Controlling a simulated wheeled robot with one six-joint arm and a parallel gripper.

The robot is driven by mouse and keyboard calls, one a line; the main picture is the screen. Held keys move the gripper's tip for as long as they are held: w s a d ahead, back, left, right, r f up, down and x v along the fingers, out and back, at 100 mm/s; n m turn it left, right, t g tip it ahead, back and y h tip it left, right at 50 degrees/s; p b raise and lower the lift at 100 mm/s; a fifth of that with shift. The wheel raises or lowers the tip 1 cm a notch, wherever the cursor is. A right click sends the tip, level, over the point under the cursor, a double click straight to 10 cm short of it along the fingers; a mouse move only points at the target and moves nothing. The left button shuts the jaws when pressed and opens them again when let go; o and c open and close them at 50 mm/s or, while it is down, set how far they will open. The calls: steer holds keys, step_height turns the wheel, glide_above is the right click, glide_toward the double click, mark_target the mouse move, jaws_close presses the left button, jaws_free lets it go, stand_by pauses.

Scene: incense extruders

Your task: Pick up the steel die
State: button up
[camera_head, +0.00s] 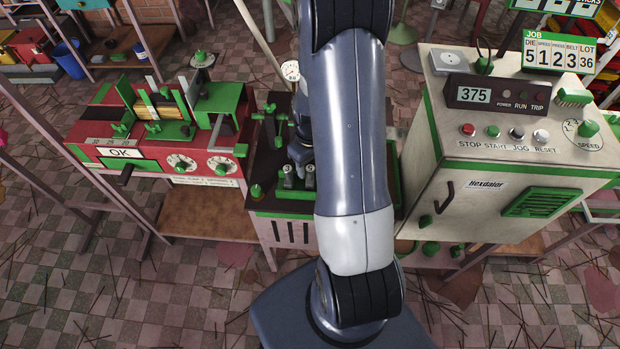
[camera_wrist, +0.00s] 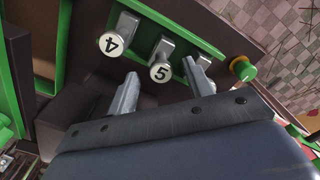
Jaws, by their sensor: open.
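My gripper (camera_wrist: 165,86) is open and empty. Its two fingers reach toward the rack, with the 5 piece showing between them and the 4 piece beyond the left finger. Whether the fingers touch anything I cannot tell. In the head view the small steel pieces (camera_head: 286,176) show left of my arm, which hides much of the machine.
A green knob (camera_wrist: 243,69) sits right of the rack. A red machine with dials (camera_head: 182,164) stands left and a white cabinet with buttons (camera_head: 480,190) right. The job sign (camera_head: 560,53) shows 5 under DIE. Green walls edge the rack.

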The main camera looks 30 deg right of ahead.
mark_target(310, 168)
steer(key=shift+f+p, duration=0.3)
steer(key=shift+f, duration=1.7)
steer(key=shift+c, duration=0.2)
steer(key=c, duration=0.9)
steer(key=shift+o, duration=0.2)
steer(key=shift+r, duration=0.2)
